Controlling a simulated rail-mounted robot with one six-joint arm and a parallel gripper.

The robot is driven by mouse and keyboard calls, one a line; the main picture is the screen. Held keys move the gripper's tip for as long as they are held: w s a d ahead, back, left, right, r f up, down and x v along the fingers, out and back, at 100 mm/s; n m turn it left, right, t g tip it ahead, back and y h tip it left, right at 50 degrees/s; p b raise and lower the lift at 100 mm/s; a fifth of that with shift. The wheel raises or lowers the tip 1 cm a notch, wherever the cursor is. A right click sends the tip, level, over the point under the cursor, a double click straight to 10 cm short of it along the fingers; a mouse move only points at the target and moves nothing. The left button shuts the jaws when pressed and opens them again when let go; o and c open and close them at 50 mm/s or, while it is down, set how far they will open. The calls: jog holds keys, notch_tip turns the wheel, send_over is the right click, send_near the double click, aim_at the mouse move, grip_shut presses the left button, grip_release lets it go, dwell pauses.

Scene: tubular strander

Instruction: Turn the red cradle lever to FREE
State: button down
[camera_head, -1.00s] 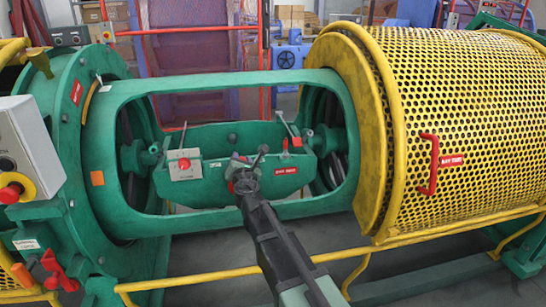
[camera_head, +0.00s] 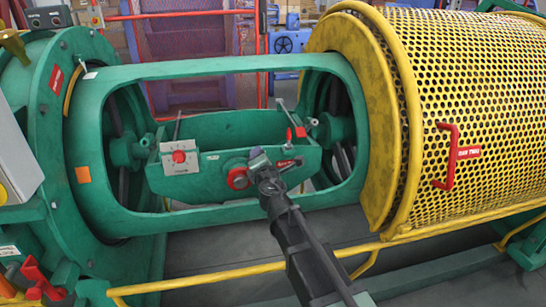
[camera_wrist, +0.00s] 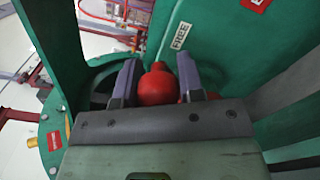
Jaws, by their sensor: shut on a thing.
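The green cradle (camera_head: 225,162) hangs inside the open green frame. The red cradle lever shows its round red hub (camera_head: 239,177) on the cradle's front face. In the wrist view its round red knob (camera_wrist: 156,86) sits between my two fingers. My gripper (camera_head: 261,163) is just right of the hub, and its fingertips flank the knob in the wrist view (camera_wrist: 156,75). It is shut on the lever. A white FREE label (camera_wrist: 181,35) is on the green face beyond the right finger. The lever's shaft is mostly hidden by my gripper.
A white plate with a red knob (camera_head: 179,157) is on the cradle's left. The yellow perforated guard (camera_head: 470,100) with a red handle (camera_head: 446,157) stands at right. A yellow rail (camera_head: 205,279) runs along the front, below my arm.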

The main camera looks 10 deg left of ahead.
jog(key=shift+a, duration=0.1)
jog(key=c, duration=0.8)
grip_release()
jog(key=v, duration=1.1)
jog(key=shift+w+m, duration=0.1)
jog(key=shift+m, duration=0.2)
